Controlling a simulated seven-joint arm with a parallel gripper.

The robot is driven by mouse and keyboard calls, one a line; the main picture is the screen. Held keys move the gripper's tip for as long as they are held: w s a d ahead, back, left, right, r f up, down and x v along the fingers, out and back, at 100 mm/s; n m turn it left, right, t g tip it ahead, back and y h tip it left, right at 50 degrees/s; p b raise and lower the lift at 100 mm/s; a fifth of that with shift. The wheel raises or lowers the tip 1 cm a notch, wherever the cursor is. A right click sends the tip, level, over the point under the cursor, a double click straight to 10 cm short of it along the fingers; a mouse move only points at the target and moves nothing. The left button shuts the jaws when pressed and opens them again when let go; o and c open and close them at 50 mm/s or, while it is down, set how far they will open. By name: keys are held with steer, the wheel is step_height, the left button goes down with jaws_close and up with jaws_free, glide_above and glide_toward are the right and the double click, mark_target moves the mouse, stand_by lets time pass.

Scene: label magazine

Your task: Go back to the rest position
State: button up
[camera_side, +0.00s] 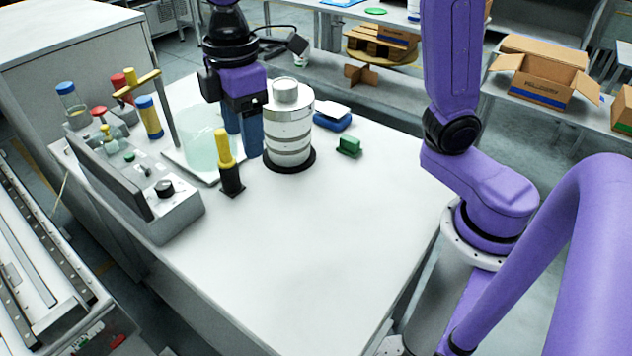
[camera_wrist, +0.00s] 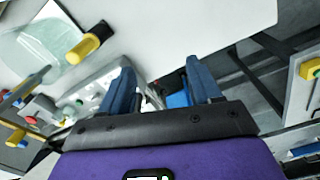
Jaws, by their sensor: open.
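My gripper (camera_side: 241,138) hangs over the far part of the white table (camera_side: 310,250), its two blue fingers pointing down. In the wrist view my gripper (camera_wrist: 162,78) shows its fingers apart with nothing between them. In the side view the fingers are between the clear greenish sheet (camera_side: 200,147) and the white-and-grey cylinder (camera_side: 289,130) on its black base. The fingers overlap the view close to the cylinder; I cannot tell whether they touch it.
A yellow-handled tool (camera_side: 225,150) stands in a black holder just in front of the gripper. A grey control box (camera_side: 180,212) and capped bottles are at left. A green block (camera_side: 349,146) and a blue item (camera_side: 332,122) lie right of the cylinder. The table's front is clear.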

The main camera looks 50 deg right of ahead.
steer(key=s+d+f, duration=0.4)
steer(key=s+d, duration=0.4)
steer(key=s, duration=0.1)
steer(key=s+d+f+m, duration=0.1)
steer(key=s+d+f, duration=0.3)
steer(key=s+d, duration=0.3)
steer(key=s, duration=0.3)
steer(key=shift+s+d+f, duration=0.25)
steer(key=shift+d+f, duration=0.05)
steer(key=shift+d, duration=0.05)
stand_by(0.7)
